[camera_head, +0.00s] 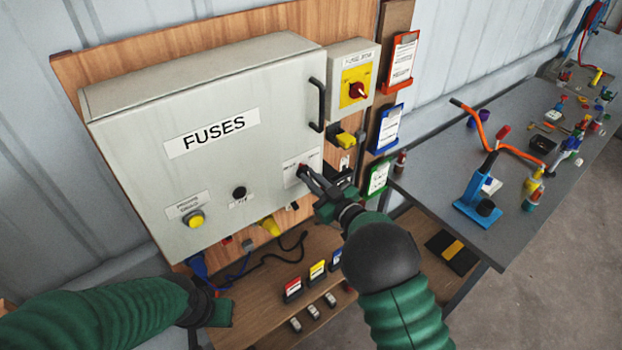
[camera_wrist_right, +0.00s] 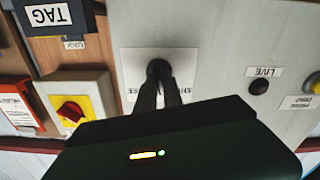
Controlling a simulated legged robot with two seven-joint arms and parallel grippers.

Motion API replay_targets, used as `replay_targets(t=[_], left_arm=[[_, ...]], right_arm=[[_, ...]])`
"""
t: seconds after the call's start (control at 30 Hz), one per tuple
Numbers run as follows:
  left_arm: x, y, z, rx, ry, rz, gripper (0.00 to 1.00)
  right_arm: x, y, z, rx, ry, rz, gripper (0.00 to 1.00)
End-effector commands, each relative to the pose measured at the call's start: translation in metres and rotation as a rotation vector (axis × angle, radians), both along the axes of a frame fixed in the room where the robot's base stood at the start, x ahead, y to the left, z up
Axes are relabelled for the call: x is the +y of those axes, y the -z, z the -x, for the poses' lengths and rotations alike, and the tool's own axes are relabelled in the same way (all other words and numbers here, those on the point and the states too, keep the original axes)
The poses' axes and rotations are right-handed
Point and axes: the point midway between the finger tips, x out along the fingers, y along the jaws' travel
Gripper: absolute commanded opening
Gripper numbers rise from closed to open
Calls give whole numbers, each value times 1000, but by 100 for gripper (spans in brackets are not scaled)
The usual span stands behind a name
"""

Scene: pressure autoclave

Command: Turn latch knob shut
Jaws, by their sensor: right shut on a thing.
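The grey fuse box (camera_head: 140,150) has its door closed, with a FUSES label on the front. The latch knob is a small black knob on a white plate (camera_head: 303,157) at the door's lower right. In the right wrist view the knob (camera_wrist_right: 159,67) sits between the fingertips, partly covered by them. My right gripper (camera_head: 306,174) reaches up to the plate and is shut on the knob. My left gripper (camera_head: 222,312) is low at the left, below the box, and its fingers cannot be made out.
A black door handle (camera_head: 317,104) stands out above the knob. A yellow and red rotary switch (camera_head: 356,86) is at the upper right. A black LIVE knob (camera_head: 239,192) and a yellow button (camera_head: 194,218) are to the left. A shelf below holds small coloured items. A cluttered workbench (camera_head: 440,210) is at right.

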Motion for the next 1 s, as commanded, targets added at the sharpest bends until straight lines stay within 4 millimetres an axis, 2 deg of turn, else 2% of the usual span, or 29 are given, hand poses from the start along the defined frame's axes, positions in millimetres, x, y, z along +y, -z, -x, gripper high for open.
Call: replay_targets(t=[0.27, 0.7, 1.0], left_arm=[[0, 24, 0, 0, 0, 0, 0], [0, 76, 0, 0, 0, 0, 0], [0, 94, 0, 0, 0, 0, 0]], right_arm=[[2, 6, 1, -63, -6, 86, 0], [4, 8, 2, -244, -5, 339, 0], [5, 6, 3, -318, -7, 443, 0]])
